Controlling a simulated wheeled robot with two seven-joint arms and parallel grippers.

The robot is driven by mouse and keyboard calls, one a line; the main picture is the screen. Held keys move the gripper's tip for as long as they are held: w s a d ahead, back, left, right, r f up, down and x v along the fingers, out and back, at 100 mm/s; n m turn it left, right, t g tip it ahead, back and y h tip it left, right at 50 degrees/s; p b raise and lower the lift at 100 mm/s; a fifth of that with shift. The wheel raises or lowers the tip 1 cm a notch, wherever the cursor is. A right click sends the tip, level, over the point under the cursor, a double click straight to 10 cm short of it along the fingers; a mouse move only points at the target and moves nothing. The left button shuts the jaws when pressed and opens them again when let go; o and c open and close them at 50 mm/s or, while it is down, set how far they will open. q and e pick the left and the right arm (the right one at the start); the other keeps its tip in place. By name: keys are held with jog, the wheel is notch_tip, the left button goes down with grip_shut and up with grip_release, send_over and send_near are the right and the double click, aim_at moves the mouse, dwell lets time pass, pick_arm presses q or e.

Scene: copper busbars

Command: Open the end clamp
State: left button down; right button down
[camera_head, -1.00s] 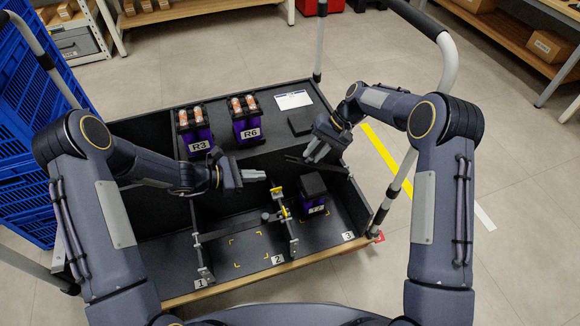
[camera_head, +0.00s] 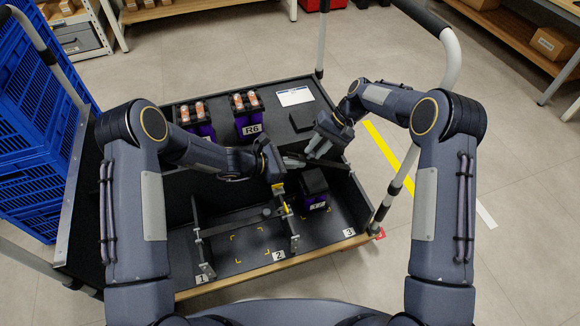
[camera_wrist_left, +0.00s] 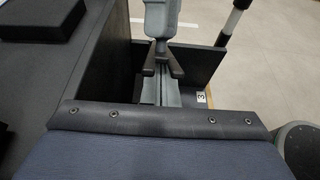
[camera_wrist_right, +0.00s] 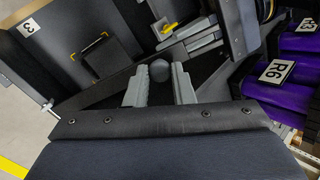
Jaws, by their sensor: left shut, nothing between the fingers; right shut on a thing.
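A lever with a yellow handle (camera_head: 279,188) stands on the bar frame near label 2; it also shows in the right wrist view (camera_wrist_right: 170,28). My left gripper (camera_head: 276,178) is shut and empty, right at the yellow handle; I cannot tell whether it touches. Its pale fingers (camera_wrist_left: 160,92) lie together in the left wrist view. My right gripper (camera_head: 317,150) is above the back edge of bay 3. Its fingers close around a round black knob (camera_wrist_right: 159,70) on a dark bar (camera_wrist_right: 105,90). I cannot tell which of these parts is the end clamp.
A purple block with a black top (camera_head: 314,182) stands in bay 3, close right of the lever. Purple block R6 (camera_head: 249,122) and another purple block (camera_head: 196,122) stand on the back shelf. A black box (camera_head: 303,120) lies there too. Bay 2's floor (camera_head: 250,242) is clear.

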pick_arm(q)
jog(key=shift+w+d+r, duration=0.15)
jog(key=shift+d+r, duration=0.35)
jog(key=shift+r, duration=0.3)
pick_arm(e)
jog(key=c, duration=1.2)
grip_release()
jog(key=shift+s, duration=0.1)
jog(key=shift+c, duration=0.2)
pick_arm(q)
jog(key=shift+a+f, duration=0.1)
